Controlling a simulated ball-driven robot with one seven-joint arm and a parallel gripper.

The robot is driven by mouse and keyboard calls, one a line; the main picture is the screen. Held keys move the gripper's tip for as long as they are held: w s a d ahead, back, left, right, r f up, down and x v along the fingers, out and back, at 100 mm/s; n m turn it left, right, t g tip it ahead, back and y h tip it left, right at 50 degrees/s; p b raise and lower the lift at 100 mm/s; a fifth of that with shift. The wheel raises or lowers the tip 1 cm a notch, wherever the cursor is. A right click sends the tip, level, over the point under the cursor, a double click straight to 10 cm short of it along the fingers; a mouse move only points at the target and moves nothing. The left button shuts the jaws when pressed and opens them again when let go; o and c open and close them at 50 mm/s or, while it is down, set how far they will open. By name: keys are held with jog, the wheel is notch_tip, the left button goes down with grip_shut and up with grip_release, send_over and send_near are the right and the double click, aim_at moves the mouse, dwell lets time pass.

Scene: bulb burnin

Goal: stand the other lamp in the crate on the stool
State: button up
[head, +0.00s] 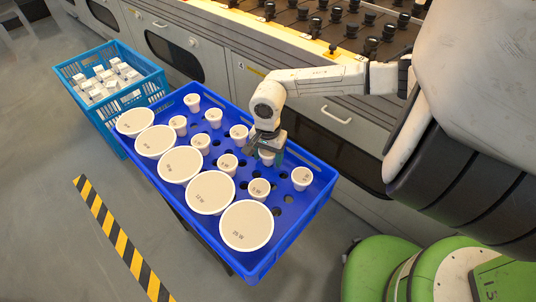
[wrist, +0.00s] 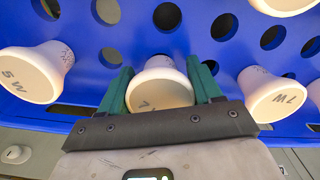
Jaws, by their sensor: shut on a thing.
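My gripper (head: 268,150) is shut on a small white lamp (wrist: 160,90) at the far right part of the blue crate (head: 312,215). The green fingers (wrist: 161,85) stand on either side of the lamp, whose pale face is marked 7, the rest being covered. In the head view the held lamp (head: 267,158) is partly hidden by my gripper. I cannot tell whether its base is in a hole or just above the crate floor. Other small lamps stand around it, such as one marked 5 W (wrist: 30,82) and one marked 7 W (wrist: 272,95).
Several large round lamps (head: 247,226) line the crate's near side. Empty holes (head: 281,211) show in its floor. A light blue crate (head: 72,69) with white boxes (head: 105,80) adjoins at left. A grey bench (head: 335,112) with a lamp-socket rack stands behind. Striped tape (head: 118,240) marks the floor.

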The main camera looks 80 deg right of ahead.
jog(key=shift+f+b, duration=0.3)
jog(key=shift+f, duration=0.2)
jog(key=o, duration=1.1)
jog(key=shift+o, duration=0.2)
notch_tip(320, 180, up, 11)
jog(key=p, duration=0.2)
jog(key=shift+f+p, duration=0.1)
jog(key=shift+p, duration=0.2)
